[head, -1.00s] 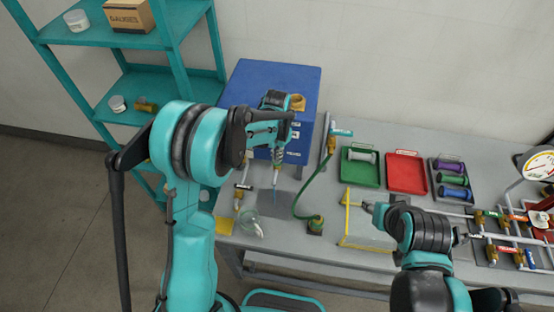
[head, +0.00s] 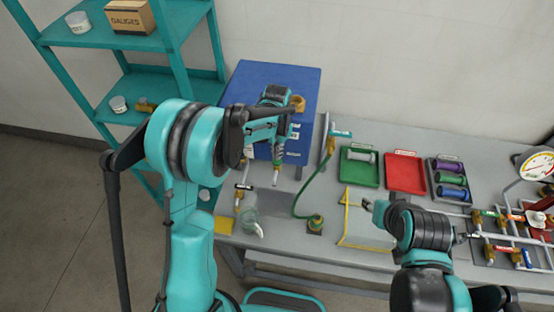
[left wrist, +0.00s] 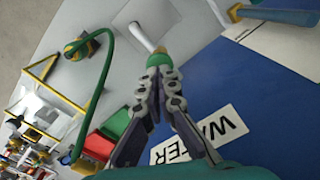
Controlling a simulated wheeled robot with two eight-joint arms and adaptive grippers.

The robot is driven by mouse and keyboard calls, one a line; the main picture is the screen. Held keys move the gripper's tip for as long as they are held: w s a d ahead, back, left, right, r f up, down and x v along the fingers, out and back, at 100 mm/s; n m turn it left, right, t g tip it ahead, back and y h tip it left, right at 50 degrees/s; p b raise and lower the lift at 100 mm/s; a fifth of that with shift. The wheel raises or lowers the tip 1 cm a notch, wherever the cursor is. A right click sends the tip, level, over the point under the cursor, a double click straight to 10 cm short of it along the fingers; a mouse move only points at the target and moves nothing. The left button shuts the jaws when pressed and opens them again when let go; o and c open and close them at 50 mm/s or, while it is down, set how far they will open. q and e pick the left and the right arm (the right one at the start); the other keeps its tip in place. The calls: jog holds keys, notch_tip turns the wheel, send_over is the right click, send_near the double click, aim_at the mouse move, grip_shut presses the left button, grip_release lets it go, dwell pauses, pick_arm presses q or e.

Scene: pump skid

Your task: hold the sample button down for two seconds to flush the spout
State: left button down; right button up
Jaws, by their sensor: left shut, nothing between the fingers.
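A blue cabinet (head: 250,82) stands on the grey bench. A white spout (head: 276,176) points down at its front and also shows in the left wrist view (left wrist: 143,37). A green collar (left wrist: 158,60) sits at the spout's inner end. My left gripper (head: 278,150) is shut and empty in front of the cabinet. In the left wrist view its fingertips (left wrist: 159,72) are right at the green collar; I cannot tell whether they touch it. No separate button face shows; the fingers may hide it. My right gripper (head: 372,207) is by a yellow-edged frame; its finger opening is unclear.
A clear beaker (head: 248,222) stands on the bench below and left of the spout. A green hose (head: 312,185) curves close on the right. Green (head: 360,170) and red (head: 405,175) trays lie farther right. A teal shelf (head: 165,85) stands at the left.

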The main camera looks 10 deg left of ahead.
pick_arm(q)
jog(key=shift+r, duration=0.1)
jog(key=shift+r+p, duration=1.45)
jog(key=shift+r, duration=1)
jog(key=shift+f, duration=0.1)
